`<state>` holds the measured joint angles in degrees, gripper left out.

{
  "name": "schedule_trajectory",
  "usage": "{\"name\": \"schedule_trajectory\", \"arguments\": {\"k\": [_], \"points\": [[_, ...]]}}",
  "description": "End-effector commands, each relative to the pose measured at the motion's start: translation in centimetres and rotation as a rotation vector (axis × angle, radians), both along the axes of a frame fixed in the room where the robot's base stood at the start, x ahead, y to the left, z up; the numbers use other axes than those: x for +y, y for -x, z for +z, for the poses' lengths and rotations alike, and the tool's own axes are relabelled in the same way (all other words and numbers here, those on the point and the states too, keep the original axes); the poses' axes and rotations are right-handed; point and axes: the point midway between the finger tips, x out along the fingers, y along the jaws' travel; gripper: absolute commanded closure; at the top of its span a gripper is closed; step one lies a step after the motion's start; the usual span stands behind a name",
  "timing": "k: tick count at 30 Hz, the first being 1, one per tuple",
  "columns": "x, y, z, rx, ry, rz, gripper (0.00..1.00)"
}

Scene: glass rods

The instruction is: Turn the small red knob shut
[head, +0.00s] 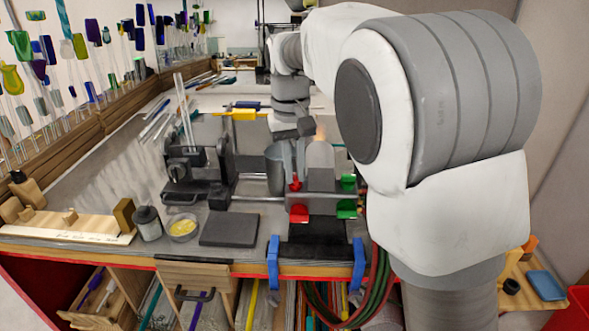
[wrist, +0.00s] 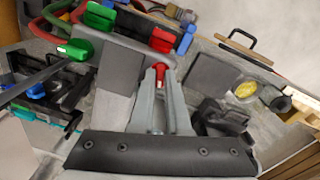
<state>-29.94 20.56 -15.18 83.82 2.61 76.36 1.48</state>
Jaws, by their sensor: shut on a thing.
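The small red knob (wrist: 159,72) shows between my fingertips in the wrist view. My gripper (wrist: 159,71) is shut on it, and the fingers cover part of its sides. In the head view the small red knob (head: 295,184) sits on the upper part of the burner's front, above a larger red knob (head: 299,215). The larger red knob (wrist: 163,40) also shows just beyond my fingertips in the wrist view. My arm comes down from behind the burner (head: 319,170); my fingertips are hard to make out there.
A small green knob (head: 348,183) and a larger green knob (head: 346,209) are to the right of the red ones. A faint orange glow (head: 320,133) shows above the burner. A metal cup (head: 275,168) stands close left. Blue clamps (head: 273,262) grip the bench edge.

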Motion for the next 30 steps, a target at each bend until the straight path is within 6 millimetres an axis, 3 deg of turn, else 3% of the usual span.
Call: {"name": "schedule_trajectory", "arguments": {"k": [11,30], "points": [[-0.1,-0.04,0.05,0.0,-0.021,-0.117,1.0],[-0.34,0.03,-0.01,-0.002,-0.122,-0.689,1.0]]}}
